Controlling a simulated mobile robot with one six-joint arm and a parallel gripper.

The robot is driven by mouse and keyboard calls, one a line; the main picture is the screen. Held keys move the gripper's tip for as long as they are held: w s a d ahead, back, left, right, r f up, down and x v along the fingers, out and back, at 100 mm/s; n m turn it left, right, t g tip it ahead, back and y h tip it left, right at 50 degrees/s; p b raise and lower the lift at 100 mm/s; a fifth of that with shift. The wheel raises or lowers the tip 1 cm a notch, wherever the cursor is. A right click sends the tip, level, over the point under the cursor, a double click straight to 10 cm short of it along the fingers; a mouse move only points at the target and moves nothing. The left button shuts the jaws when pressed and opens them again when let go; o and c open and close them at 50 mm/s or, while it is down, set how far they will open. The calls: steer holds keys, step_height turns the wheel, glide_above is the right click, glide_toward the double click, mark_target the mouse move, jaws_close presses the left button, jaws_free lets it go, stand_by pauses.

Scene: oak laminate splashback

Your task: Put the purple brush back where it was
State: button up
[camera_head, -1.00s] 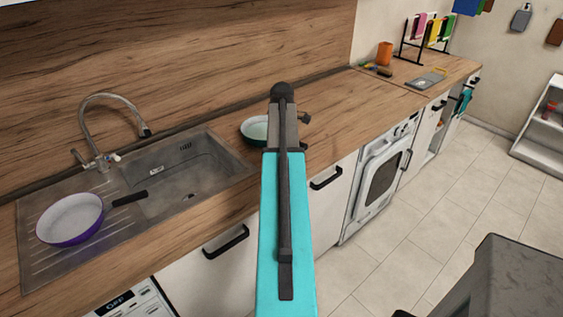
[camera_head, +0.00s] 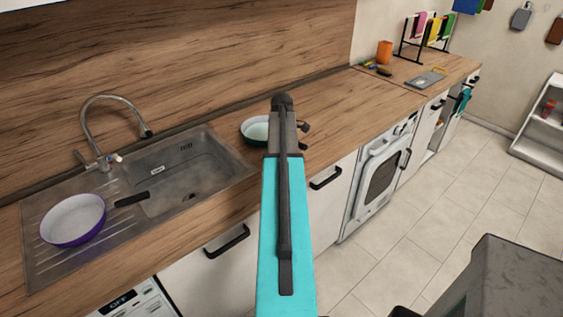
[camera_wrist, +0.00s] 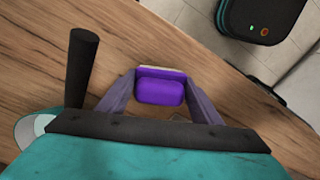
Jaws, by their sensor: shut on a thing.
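In the wrist view my gripper (camera_wrist: 160,79) is shut on the purple brush (camera_wrist: 160,92), which sits between its two fingers. A paler strip shows along the brush's far edge. The wooden counter (camera_wrist: 215,75) shows beneath and around it; I cannot tell how high the brush is above the counter. In the head view my own arm covers the gripper and the brush.
A green pan (camera_head: 256,130) stands on the counter, partly behind my arm. A purple pan (camera_head: 73,220) lies on the sink's drainboard (camera_head: 50,268). An orange cup (camera_head: 384,52) and a rack (camera_head: 405,48) stand at the far right end. The mid-counter (camera_head: 345,110) is clear.

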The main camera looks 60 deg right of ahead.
steer(key=shift+f, duration=0.3)
steer(key=o, duration=1)
steer(key=shift+c, duration=0.2)
steer(key=shift+r, duration=0.25)
steer(key=shift+r+b, duration=1.5)
steer(key=shift+r, duration=4.45)
steer(key=shift+s, duration=0.15)
